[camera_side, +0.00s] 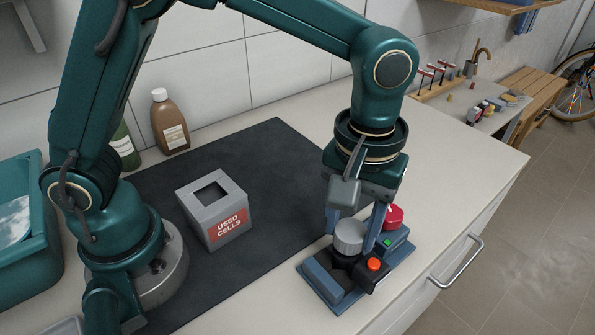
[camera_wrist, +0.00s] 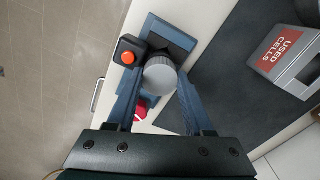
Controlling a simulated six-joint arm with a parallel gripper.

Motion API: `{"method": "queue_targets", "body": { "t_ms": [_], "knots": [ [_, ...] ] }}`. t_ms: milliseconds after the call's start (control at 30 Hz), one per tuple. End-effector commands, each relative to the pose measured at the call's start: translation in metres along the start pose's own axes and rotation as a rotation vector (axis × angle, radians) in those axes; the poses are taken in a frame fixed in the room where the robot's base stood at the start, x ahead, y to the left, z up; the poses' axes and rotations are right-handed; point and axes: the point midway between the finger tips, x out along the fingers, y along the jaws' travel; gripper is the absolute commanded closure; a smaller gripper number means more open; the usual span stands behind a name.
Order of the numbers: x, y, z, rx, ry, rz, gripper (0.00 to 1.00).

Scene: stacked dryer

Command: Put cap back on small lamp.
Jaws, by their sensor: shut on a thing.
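A round grey ribbed cap (camera_side: 348,236) is between the two blue fingers of my gripper (camera_side: 351,239), which is shut on it. The cap also shows in the wrist view (camera_wrist: 160,75), held near the fingertips. Directly under it is a dark body, apparently the small lamp (camera_side: 343,262), with an orange button (camera_side: 374,264) on a black block at its side. I cannot tell whether the cap touches the lamp or is just above it. The lamp's top is hidden by the cap.
The lamp sits in a blue holder (camera_side: 318,285) near the counter's front edge. A red knob (camera_side: 394,214) and a green button are close behind the right finger. A grey used-cells box (camera_side: 203,194) stands left on the dark mat (camera_side: 270,150). A drawer handle (camera_side: 456,262) is below the edge.

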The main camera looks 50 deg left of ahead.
Motion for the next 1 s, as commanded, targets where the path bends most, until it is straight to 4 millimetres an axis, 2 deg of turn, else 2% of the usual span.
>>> {"method": "queue_targets", "body": {
  "t_ms": [200, 233, 300, 333, 533, 567, 600, 1000],
  "knots": [
    [0.0, 0.0, 0.0, 0.0, 0.0, 0.0, 0.99],
    [0.0, 0.0, 0.0, 0.0, 0.0, 0.0, 0.45],
    [0.0, 0.0, 0.0, 0.0, 0.0, 0.0, 0.18],
    [0.0, 0.0, 0.0, 0.0, 0.0, 0.0, 0.13],
    [0.0, 0.0, 0.0, 0.0, 0.0, 0.0, 0.13],
    [0.0, 0.0, 0.0, 0.0, 0.0, 0.0, 0.1],
    [0.0, 0.0, 0.0, 0.0, 0.0, 0.0, 0.0],
    [-0.0075, 0.0006, -0.0004, 0.0, 0.001, 0.002, 0.0]
  ]
}}
